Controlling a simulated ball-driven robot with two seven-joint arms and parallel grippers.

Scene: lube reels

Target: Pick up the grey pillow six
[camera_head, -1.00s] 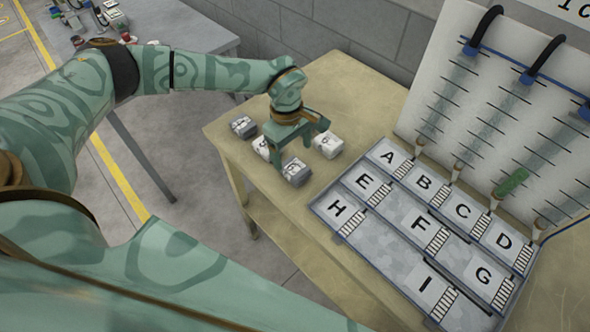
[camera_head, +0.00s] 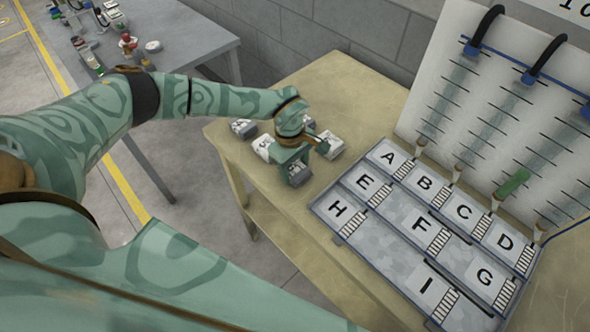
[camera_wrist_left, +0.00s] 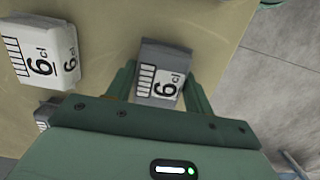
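The grey pillow six (camera_head: 297,175) lies on the wooden table below my left gripper (camera_head: 291,160). In the left wrist view, this grey block (camera_wrist_left: 168,54) has a white label reading "6 cl". The fingers of my left gripper (camera_wrist_left: 161,85) stand on either side of its near part, open, with a narrow gap visible. The gripper hides part of the block in the head view. A white pillow six (camera_wrist_left: 42,52) lies to the left in the wrist view. My right gripper is not in view.
Other blocks lie close by: a grey one (camera_head: 242,126), a white one (camera_head: 263,147) and another (camera_head: 329,145). A lettered tray (camera_head: 378,262) stands to the right. The table's front edge is near; its back area is clear.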

